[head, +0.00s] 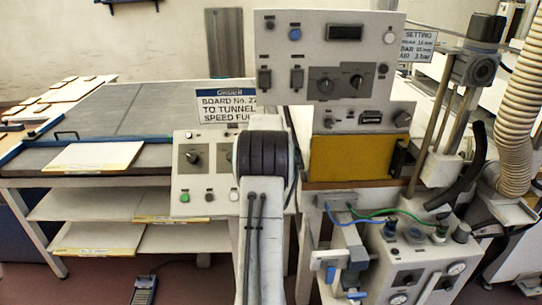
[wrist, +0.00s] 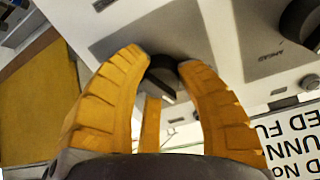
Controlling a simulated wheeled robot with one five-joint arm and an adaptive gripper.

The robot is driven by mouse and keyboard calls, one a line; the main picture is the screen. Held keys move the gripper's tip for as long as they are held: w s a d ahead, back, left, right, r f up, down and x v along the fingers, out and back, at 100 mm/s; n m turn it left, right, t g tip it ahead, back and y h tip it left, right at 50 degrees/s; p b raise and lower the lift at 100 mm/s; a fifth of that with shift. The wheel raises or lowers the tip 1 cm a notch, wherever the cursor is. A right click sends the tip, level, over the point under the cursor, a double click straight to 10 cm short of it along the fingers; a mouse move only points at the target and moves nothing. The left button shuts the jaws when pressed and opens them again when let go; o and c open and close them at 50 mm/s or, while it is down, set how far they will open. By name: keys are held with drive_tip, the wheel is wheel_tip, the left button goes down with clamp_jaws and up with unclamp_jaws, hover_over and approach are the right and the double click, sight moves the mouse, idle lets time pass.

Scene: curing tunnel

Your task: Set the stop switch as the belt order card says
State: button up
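The order card (head: 226,105) hangs above the small control panel (head: 178,180) and reads "BOARD No. 27 TO TUNNEL SPEED FU…"; its right end is hidden. The panel's left black rotary knob (head: 193,157) is visible in the head view; my arm covers the right part. In the wrist view, my gripper's yellow fingers (wrist: 163,61) stand on both sides of a black knob (wrist: 164,78) with a pale pointer mark. Whether they touch or squeeze it I cannot tell. Another black knob (wrist: 302,22) is at the right. No label clearly names the stop switch.
An upper panel (head: 330,55) carries more switches and knobs. A yellow box (head: 350,157) stands right of my arm. A green button (head: 185,198) and others line the panel's lower edge. A valve unit with hoses (head: 405,250) stands at lower right.

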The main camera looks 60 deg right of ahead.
clamp_jaws()
drive_tip(key=shift+m+b, duration=0.3)
drive_tip(key=shift+b, duration=0.25)
drive_tip(key=shift+f+b, duration=0.1)
drive_tip(key=shift+b, duration=0.3)
drive_tip(key=shift+m+b, duration=0.65)
drive_tip(key=shift+m, duration=0.25)
drive_tip(key=m, duration=0.2)
drive_tip(key=shift+r+m, duration=0.2)
drive_tip(key=shift+m, duration=0.1)
drive_tip(key=shift+m+b, duration=0.65)
drive_tip(key=shift+m, duration=1.25)
drive_tip(key=shift+r, duration=0.1)
drive_tip(key=o, duration=0.7)
unclamp_jaws()
